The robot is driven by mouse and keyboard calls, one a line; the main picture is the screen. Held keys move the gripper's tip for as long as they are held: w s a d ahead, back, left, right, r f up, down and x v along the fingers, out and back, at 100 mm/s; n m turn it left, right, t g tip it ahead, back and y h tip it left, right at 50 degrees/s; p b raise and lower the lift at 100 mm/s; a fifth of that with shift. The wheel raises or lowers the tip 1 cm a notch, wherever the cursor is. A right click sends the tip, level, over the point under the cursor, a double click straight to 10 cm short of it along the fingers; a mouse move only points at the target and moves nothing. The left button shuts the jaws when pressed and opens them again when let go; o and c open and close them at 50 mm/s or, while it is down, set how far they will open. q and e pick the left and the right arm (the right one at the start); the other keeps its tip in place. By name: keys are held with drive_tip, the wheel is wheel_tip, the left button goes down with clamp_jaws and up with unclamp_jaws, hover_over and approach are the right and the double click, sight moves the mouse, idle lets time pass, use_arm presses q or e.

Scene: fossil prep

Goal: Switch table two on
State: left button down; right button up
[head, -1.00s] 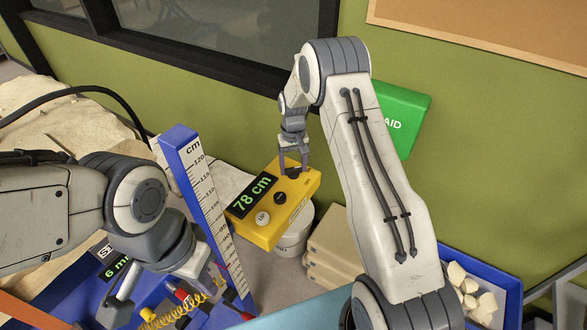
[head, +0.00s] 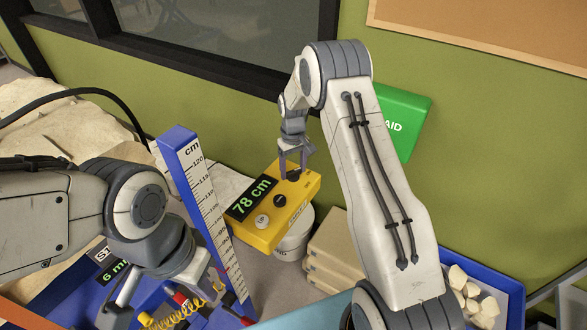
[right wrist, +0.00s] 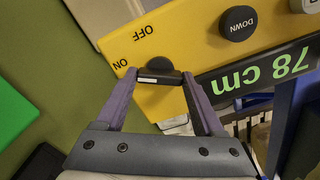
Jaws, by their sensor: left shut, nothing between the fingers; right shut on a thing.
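The yellow control box (head: 290,205) reads 78 cm on its display and stands near the wall. It has round UP (head: 262,221) and DOWN (head: 280,200) buttons and a dark rotary switch (right wrist: 159,70) marked ON and OFF, with the box also large in the right wrist view (right wrist: 190,35). My right gripper (head: 293,170) is shut on the switch, one finger at each side of it. The fingers partly cover the switch, and I cannot tell for certain which mark it points to. My left gripper (head: 203,272) is shut and empty, low at the left, over the blue tray.
A blue cm ruler post (head: 200,190) stands between my grippers. A white tub (head: 294,240) and stacked beige blocks (head: 333,250) are by the box. A green aid case (head: 405,115) hangs on the wall. A blue bin (head: 510,285) with pale stones is at right.

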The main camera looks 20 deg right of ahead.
sight(293, 170)
drive_tip(key=o, duration=1.4)
drive_tip(key=shift+r, duration=0.1)
wheel_tip(293, 170, up, 10)
drive_tip(key=b, duration=0.2)
drive_tip(key=shift+r+b, duration=0.25)
drive_tip(key=shift+b, duration=0.05)
